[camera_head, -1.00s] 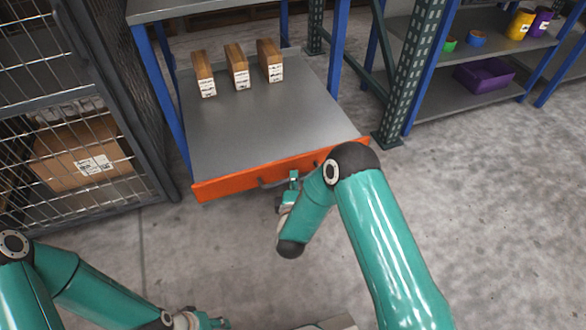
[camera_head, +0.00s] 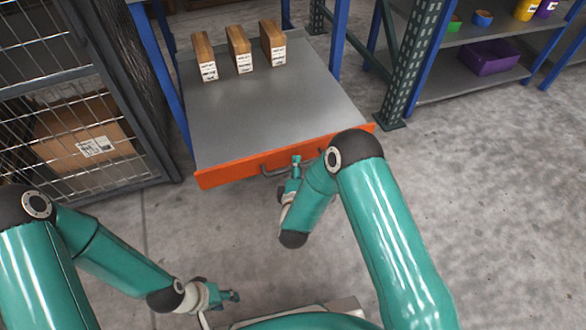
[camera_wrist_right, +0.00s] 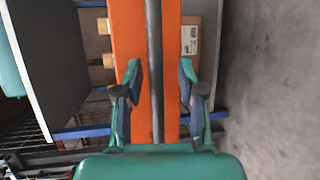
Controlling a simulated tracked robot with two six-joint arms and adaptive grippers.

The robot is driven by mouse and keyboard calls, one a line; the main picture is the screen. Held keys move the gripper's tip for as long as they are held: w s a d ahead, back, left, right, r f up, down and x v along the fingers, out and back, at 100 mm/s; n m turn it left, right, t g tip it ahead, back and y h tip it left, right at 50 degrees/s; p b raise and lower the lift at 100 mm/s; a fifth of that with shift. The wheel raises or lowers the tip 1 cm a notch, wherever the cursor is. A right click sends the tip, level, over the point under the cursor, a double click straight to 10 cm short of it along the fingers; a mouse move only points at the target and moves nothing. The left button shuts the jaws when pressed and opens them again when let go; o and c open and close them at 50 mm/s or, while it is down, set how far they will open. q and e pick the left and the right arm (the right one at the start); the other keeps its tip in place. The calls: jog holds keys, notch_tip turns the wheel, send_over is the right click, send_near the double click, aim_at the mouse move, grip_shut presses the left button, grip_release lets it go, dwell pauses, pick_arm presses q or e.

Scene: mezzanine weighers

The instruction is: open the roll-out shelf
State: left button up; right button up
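The roll-out shelf is a grey tray (camera_head: 270,115) with an orange front (camera_head: 230,172), extended out of the blue-posted rack. A dark bar handle (camera_head: 272,172) is on its front; it also shows in the right wrist view (camera_wrist_right: 155,60). My right gripper (camera_head: 296,162) is at the handle. In the wrist view its two fingers (camera_wrist_right: 158,88) stand apart, one on each side of the bar, with visible gaps. My left gripper (camera_head: 232,296) is low in the head view, away from the shelf and empty; its finger opening is too small to judge.
Several boxes stand at the shelf's back, among them a brown box (camera_head: 238,50). A mesh cage (camera_head: 80,120) stands close on the left. Another rack with a purple bin (camera_head: 488,58) is at the upper right. The concrete floor (camera_head: 480,200) at right is clear.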

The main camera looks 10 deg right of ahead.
jog(key=v, duration=1.2)
jog(key=shift+d+f, duration=0.1)
jog(key=shift+d, duration=0.05)
